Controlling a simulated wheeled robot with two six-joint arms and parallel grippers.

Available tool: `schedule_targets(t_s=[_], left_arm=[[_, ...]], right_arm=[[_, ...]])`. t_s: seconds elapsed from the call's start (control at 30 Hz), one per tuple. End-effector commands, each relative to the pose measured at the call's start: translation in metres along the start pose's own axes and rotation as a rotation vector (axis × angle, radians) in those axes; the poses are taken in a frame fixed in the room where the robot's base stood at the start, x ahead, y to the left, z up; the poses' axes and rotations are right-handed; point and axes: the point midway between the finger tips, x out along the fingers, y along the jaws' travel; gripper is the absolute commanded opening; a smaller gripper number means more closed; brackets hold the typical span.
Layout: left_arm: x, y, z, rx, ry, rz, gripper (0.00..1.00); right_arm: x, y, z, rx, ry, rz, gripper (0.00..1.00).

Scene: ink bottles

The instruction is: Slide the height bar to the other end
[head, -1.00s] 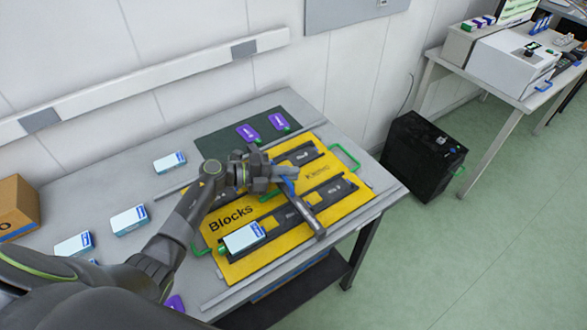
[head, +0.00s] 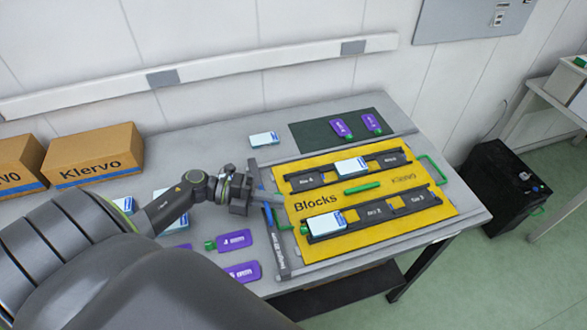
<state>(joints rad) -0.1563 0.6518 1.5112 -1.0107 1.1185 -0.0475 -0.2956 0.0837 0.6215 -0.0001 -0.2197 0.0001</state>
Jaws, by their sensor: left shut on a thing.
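The height bar (head: 277,248) is a long dark grey bar lying across the left end of the yellow board (head: 372,228), beside the word "Blocks". It has a blue handle (head: 268,215) partway along it. My left gripper (head: 270,201) is over the bar at this handle and is shut on it; the fingers hide part of the bar. Two dark block rails (head: 365,213) lie on the board, each holding a white-and-blue ink box, one at the back (head: 352,167) and one at the front (head: 325,224). My right gripper is not in view.
A green rod (head: 362,187) lies between the rails. Purple bottles (head: 234,240) lie left of the bar, and two more (head: 341,129) lie on a dark mat at the back. Cardboard boxes (head: 93,155) stand at the back left. The board right of the bar is clear of it.

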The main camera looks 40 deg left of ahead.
Motion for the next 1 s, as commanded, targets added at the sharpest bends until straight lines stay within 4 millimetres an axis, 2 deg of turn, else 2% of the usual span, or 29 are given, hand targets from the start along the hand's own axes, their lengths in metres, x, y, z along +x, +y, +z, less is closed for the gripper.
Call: schedule_targets(t_s=[0.2, 0.57, 0.6, 0.63, 1.0], left_arm=[[-0.0127, 0.003, -0.0053, 0.0, 0.0, 0.001, 0.0], [-0.0142, 0.0036, -0.006, -0.001, 0.001, 0.002, 0.0], [-0.0143, 0.0037, -0.0059, -0.001, 0.001, 0.002, 0.16], [-0.0143, 0.0037, -0.0059, -0.001, 0.001, 0.003, 0.2], [-0.0134, 0.003, -0.0054, 0.0, 0.0, 0.0, 0.2]], right_arm=[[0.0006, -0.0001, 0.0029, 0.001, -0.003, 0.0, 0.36], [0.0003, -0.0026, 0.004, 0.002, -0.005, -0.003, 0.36], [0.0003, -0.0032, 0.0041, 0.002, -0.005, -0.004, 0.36], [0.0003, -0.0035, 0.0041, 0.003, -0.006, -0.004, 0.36], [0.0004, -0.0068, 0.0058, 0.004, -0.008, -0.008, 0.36]])
